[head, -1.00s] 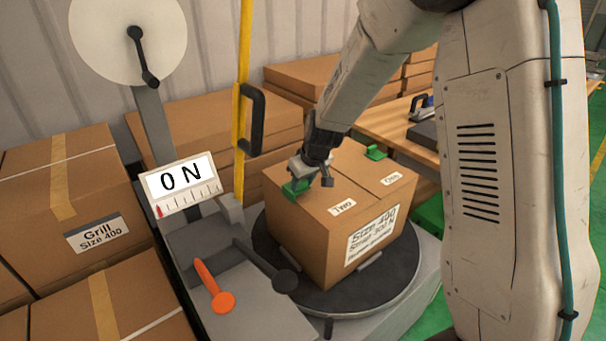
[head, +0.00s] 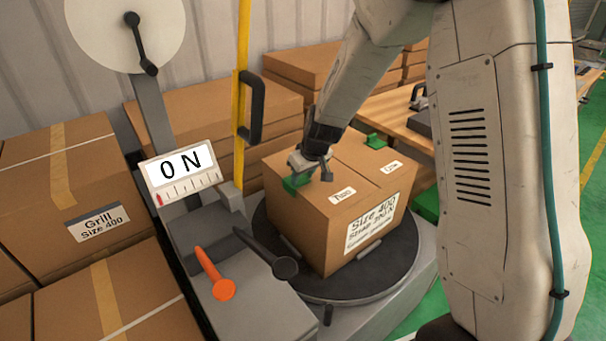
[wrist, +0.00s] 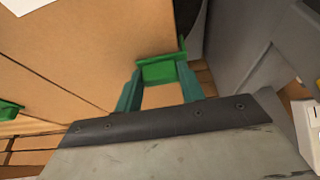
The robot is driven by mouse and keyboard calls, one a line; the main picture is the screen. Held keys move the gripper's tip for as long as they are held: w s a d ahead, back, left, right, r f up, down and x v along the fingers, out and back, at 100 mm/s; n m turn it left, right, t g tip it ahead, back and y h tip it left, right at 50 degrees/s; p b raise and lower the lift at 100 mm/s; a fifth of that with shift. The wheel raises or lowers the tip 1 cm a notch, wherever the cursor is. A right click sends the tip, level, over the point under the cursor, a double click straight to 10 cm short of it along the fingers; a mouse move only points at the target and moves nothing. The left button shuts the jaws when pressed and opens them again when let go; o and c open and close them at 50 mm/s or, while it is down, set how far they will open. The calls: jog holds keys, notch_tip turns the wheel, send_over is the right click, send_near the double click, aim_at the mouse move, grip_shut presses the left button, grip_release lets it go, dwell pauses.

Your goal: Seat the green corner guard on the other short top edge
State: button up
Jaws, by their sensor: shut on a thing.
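The cardboard box (head: 345,235) stands on the dark round turntable (head: 400,262), with labels "Two" and "One" on its top. One green corner guard (head: 375,141) sits on the far right short top edge; it also shows at the left of the wrist view (wrist: 10,112). My gripper (head: 308,172) is at the left short top edge, shut on the other green corner guard (head: 291,185). In the wrist view my gripper's fingers (wrist: 160,92) hold this guard (wrist: 160,70) at the box's edge. Whether it touches the cardboard fully I cannot tell.
A yellow strap post (head: 241,110) with a black handle (head: 252,108) stands behind the box. Stacked cartons (head: 60,185) fill the left side.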

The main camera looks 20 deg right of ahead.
jog(key=o, duration=1)
jog(key=shift+r, duration=0.1)
jog(key=v, duration=0.7)
jog(key=shift+s+r, duration=0.15)
jog(key=shift+r, duration=0.15)
